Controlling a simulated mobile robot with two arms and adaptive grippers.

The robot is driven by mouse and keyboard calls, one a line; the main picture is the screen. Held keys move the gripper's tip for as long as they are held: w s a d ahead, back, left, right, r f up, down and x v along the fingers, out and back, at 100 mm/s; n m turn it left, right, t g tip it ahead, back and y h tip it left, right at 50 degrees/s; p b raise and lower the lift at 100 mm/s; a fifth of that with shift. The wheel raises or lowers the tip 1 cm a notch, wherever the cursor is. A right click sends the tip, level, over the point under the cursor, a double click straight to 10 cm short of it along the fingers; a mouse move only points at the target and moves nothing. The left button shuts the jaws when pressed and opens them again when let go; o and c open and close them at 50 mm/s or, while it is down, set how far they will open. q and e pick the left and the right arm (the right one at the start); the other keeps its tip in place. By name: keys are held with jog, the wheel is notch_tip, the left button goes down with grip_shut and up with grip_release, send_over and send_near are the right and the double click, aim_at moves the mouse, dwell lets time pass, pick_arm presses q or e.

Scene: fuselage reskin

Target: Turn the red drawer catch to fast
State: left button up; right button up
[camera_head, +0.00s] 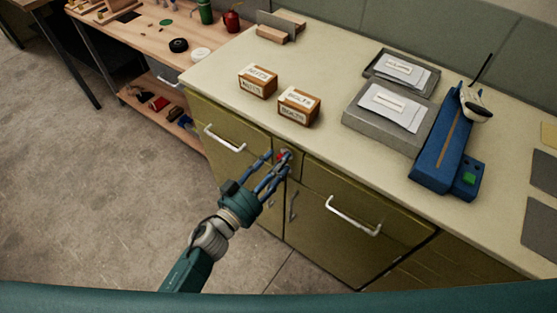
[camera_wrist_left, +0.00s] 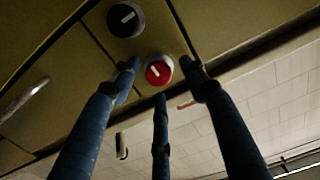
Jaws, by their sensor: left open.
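The red drawer catch (camera_wrist_left: 158,70) is a round red knob with a grey rim and a short white mark, on a panel of the olive cabinet. It also shows as a small red spot in the head view (camera_head: 283,156), partly hidden by my fingers. My left gripper (camera_head: 277,160) is at the cabinet front, between the two drawers. In the left wrist view its three blue fingers (camera_wrist_left: 160,75) are spread around the red catch. I cannot tell whether they touch it. A black knob (camera_wrist_left: 125,19) with a white mark sits beside the catch. My right gripper is not in view.
White drawer handles (camera_head: 225,139) and (camera_head: 354,216) stick out on either side. On the countertop (camera_head: 225,75) stand boxes labelled nuts (camera_head: 257,82) and bolts (camera_head: 298,106), grey trays (camera_head: 390,112) and a blue device (camera_head: 448,145). The floor at the left is clear.

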pick_arm(q)
jog(key=shift+w+d, duration=0.25)
jog(key=shift+w, duration=0.1)
jog(key=c, duration=1.1)
grip_shut()
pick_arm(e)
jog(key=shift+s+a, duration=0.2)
pick_arm(q)
jog(key=shift+r, duration=0.1)
